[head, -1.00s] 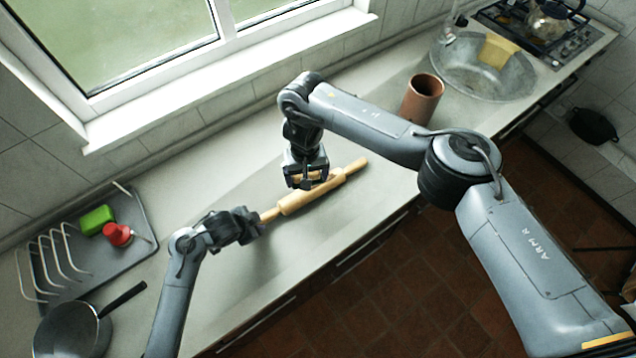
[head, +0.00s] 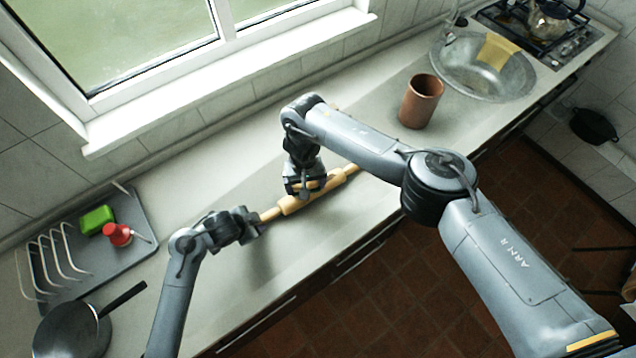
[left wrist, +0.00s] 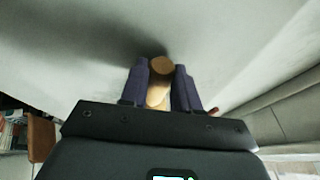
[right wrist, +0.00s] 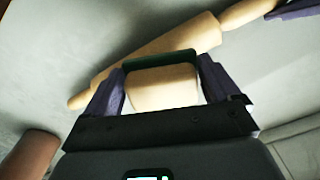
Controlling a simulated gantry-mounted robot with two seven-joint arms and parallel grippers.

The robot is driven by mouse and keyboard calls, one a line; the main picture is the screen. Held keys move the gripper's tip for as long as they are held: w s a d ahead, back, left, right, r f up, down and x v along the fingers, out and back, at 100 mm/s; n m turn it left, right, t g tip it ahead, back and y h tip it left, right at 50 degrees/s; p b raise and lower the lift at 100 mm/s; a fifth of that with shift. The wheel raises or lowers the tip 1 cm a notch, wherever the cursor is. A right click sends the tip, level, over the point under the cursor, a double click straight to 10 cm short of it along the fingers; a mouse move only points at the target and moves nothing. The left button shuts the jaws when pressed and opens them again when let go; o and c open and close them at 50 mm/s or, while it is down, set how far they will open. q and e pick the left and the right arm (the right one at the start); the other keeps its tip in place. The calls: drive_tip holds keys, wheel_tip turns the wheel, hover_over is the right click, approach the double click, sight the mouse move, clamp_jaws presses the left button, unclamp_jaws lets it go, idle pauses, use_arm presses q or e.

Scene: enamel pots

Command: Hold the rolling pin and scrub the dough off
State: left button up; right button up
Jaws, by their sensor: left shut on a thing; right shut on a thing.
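A wooden rolling pin (head: 336,182) lies slantwise low over the counter (head: 345,222). My left gripper (head: 256,223) is shut on its left handle, whose round end shows between the fingers in the left wrist view (left wrist: 161,66). My right gripper (head: 304,188) is shut on a tan block with a dark green edge (right wrist: 162,88), seen in the right wrist view. This block is at the pin's barrel (right wrist: 170,45); whether it touches cannot be told. Part of the barrel is hidden by the right gripper. I cannot make out dough on the pin.
A grey dish rack (head: 90,262) with a green sponge (head: 97,220) and a red-topped bottle (head: 117,235) stands at left, near a pan (head: 72,332). A brown crock (head: 421,102) and a metal basin (head: 462,80) stand at right. The counter before the pin is clear.

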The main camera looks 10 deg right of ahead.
sight(334, 179)
drive_tip(key=shift+f, duration=1.5)
idle(0.3)
drive_tip(key=shift+w+d+r, duration=0.1)
drive_tip(key=shift+w+d, duration=0.2)
drive_tip(key=shift+d, duration=0.5)
drive_tip(key=shift+w+d, duration=0.3)
drive_tip(key=shift+d, duration=0.55)
drive_tip(key=shift+w+d+r, duration=0.1)
drive_tip(key=shift+w+d, duration=0.2)
drive_tip(key=shift+d, duration=0.5)
drive_tip(key=shift+w+d+f, duration=0.1)
drive_tip(key=shift+w+d, duration=0.15)
drive_tip(key=shift+d, duration=0.5)
drive_tip(key=shift+w+d+f, duration=0.1)
drive_tip(key=shift+w+d, duration=0.2)
drive_tip(key=shift+d, duration=0.5)
drive_tip(key=shift+w+d, duration=0.25)
drive_tip(key=shift+d, duration=0.5)
drive_tip(key=shift+s+a, duration=0.6)
drive_tip(key=shift+a, duration=1)
drive_tip(key=shift+s+a, duration=0.55)
drive_tip(key=shift+a, duration=1.05)
drive_tip(key=shift+s+a, duration=0.6)
drive_tip(key=shift+a, duration=1)
drive_tip(key=shift+r, duration=0.1)
drive_tip(key=shift+r, duration=6.5)
drive_tip(key=shift+d, duration=0.1)
